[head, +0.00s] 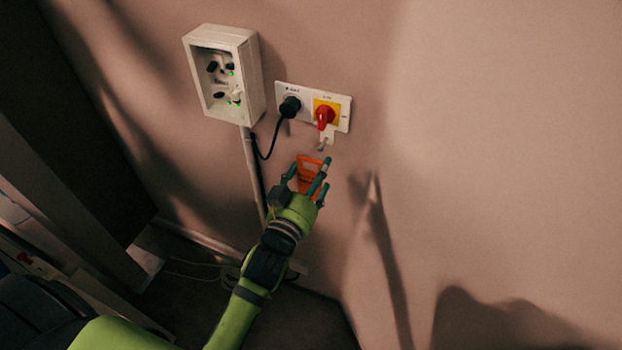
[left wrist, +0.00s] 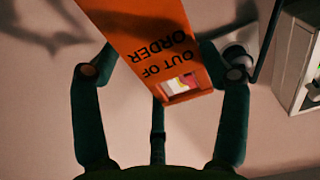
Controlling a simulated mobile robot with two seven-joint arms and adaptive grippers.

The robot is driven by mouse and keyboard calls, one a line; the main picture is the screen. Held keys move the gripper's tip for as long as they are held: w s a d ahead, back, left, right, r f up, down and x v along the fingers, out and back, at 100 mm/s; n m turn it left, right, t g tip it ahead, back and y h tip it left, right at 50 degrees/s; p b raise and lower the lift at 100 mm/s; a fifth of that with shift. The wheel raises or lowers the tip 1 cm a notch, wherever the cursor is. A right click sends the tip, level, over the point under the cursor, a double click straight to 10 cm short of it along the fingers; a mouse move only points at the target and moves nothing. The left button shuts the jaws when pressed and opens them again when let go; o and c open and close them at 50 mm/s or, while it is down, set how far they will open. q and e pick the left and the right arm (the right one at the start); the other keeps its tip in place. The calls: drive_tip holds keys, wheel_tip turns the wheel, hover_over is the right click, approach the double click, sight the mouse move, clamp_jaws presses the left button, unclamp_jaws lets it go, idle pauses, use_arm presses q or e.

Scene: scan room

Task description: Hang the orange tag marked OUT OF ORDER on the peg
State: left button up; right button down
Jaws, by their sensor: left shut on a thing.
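The orange tag (head: 308,172) is held in my left gripper (head: 307,174) just in front of the wall, below the red switch. In the left wrist view the tag (left wrist: 135,30) reads OUT OF ORDER upside down, with a square hole at its lower end. White, pink and yellow show through the hole. The gripper fingers (left wrist: 160,105) are around the tag there. The peg seems to be the small grey piece (head: 322,145) below the switch, just above the tag; a gap shows between them in the head view. My right gripper is not in view.
A red rotary switch (head: 325,116) on a yellow plate sits beside a black plug (head: 290,106) whose cord hangs close to the left of the gripper. A white open-fronted box (head: 250,75) juts from the wall at upper left. The wall to the right is bare.

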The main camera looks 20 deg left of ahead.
sight(332, 146)
use_arm(q)
drive_tip(key=shift+w+f, duration=0.2)
drive_tip(key=shift+w, duration=0.55)
drive_tip(key=shift+w+b, duration=0.5)
drive_tip(key=shift+w, duration=0.25)
drive_tip(key=shift+w+d+f+b, duration=0.15)
drive_tip(key=shift+w+b, duration=0.35)
drive_tip(key=shift+w, duration=0.5)
drive_tip(key=shift+w+a+f+b, duration=0.1)
drive_tip(key=shift+w+b, duration=0.35)
drive_tip(key=shift+w, duration=0.5)
drive_tip(key=shift+w+f, duration=0.25)
drive_tip(key=shift+w, duration=0.35)
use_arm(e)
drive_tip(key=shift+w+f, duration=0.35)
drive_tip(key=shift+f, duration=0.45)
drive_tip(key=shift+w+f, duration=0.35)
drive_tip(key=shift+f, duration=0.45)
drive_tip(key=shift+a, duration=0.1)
use_arm(q)
drive_tip(key=o, duration=1)
drive_tip(key=shift+c, duration=0.2)
